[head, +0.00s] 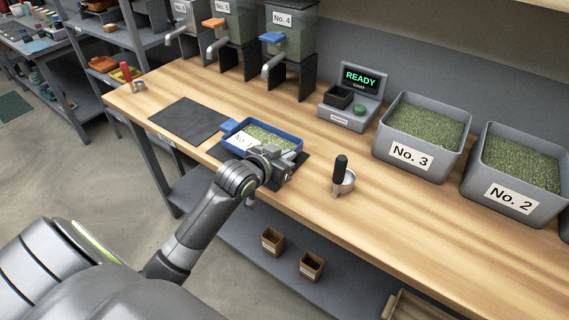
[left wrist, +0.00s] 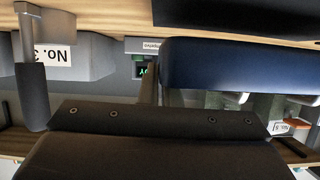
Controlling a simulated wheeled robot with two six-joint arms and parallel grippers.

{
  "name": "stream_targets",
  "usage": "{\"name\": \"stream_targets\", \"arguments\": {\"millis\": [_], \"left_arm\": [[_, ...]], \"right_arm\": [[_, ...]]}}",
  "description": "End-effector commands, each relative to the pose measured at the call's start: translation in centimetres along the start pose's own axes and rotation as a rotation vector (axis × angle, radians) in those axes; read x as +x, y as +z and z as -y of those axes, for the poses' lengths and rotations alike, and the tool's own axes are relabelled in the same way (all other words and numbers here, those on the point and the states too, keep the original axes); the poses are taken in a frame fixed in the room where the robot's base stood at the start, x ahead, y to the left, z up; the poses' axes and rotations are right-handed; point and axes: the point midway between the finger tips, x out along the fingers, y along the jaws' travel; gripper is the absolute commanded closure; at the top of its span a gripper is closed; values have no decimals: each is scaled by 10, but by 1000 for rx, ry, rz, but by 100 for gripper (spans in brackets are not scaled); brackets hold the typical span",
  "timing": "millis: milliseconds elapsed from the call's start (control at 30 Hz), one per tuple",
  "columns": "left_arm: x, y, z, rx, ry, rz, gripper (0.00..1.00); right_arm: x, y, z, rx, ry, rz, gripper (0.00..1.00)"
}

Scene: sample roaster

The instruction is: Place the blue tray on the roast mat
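The blue tray (head: 292,143), full of green beans and labelled No. 1, is over the back part of a dark mat (head: 221,153). A second dark mat (head: 185,121) lies bare to its left. Which one is the roast mat I cannot read. My left gripper (head: 284,163) is at the tray's near right side and appears shut on its edge; the fingertips are mostly hidden. In the upside-down left wrist view, the blue tray wall (left wrist: 235,65) is close, with wood showing between it and the mat (left wrist: 235,12), so it seems raised. My right gripper is out of view.
A scoop with a black handle (head: 341,168) stands right of the tray. A scale reading READY (head: 346,112) and grey bins No. 3 (head: 410,157) and No. 2 (head: 512,196) stand behind and right. Dispensers (head: 290,45) line the back. A red-handled tool (head: 127,74) is at the far left.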

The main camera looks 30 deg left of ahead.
Motion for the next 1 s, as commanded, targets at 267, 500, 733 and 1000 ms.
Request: {"name": "stream_targets", "arguments": {"millis": [267,500,733,1000], "left_arm": [[10,26,-1,0,0,0,100],[10,26,-1,-1,0,2,85],[10,26,-1,-1,0,1,75],[2,26,0,1,-1,3,75]], "right_arm": [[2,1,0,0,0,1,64],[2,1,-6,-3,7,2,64],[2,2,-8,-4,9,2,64],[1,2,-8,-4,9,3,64]]}}
